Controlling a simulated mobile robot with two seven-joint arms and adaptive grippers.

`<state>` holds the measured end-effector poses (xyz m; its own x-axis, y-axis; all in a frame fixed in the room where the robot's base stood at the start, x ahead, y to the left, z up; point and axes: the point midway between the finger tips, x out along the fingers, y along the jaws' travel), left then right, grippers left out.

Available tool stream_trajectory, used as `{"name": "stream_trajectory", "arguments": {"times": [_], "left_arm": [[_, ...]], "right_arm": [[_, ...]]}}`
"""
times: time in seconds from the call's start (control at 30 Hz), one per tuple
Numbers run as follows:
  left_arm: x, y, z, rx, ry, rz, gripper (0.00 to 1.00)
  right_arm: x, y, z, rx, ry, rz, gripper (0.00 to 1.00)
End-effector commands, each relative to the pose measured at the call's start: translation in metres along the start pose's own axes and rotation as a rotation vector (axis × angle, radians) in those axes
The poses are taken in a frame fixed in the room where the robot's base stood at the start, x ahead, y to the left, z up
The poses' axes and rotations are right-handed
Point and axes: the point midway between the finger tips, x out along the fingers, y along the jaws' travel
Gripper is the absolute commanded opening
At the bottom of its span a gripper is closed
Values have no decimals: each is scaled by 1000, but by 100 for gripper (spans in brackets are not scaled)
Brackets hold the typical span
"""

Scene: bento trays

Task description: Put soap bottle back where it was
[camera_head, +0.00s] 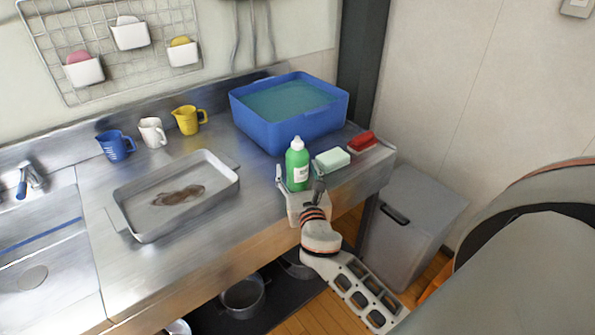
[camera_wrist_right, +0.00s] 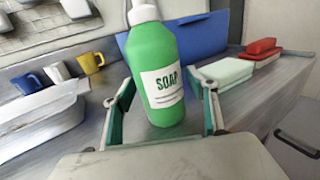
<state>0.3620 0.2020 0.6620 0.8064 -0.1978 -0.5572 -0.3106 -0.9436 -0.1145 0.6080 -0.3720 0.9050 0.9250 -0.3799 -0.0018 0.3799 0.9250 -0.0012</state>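The green soap bottle (camera_head: 297,168) with a white cap and a SOAP label stands upright near the counter's front edge, close to the blue basin. It also fills the middle of the right wrist view (camera_wrist_right: 160,75), tilted by the camera angle. My right gripper (camera_head: 299,183) is at the bottle from the front, one finger on each side. In the wrist view its fingers (camera_wrist_right: 166,106) are spread; the left one is close to the bottle and a gap shows at the right one. The bottle's base is partly hidden in the head view. My left gripper is not in view.
A blue basin of water (camera_head: 287,134) stands behind the bottle. A pale green sponge (camera_head: 331,159) and a red brush (camera_head: 362,141) lie to its right. A stained metal tray (camera_head: 150,228) and several cups, including a yellow one (camera_head: 187,120), are left. Counter between tray and bottle is clear.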

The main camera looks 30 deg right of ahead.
Motion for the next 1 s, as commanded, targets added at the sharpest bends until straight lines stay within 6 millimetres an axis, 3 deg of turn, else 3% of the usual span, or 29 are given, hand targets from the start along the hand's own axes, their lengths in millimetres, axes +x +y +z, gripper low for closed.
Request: {"name": "stream_trajectory", "arguments": {"times": [0.27,0.7,1.0], "left_arm": [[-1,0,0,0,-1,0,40],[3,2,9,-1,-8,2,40],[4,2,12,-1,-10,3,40]], "right_arm": [[-9,0,2,0,2,1,58],[-93,0,1,0,3,0,58],[-119,0,3,0,0,0,58]]}}
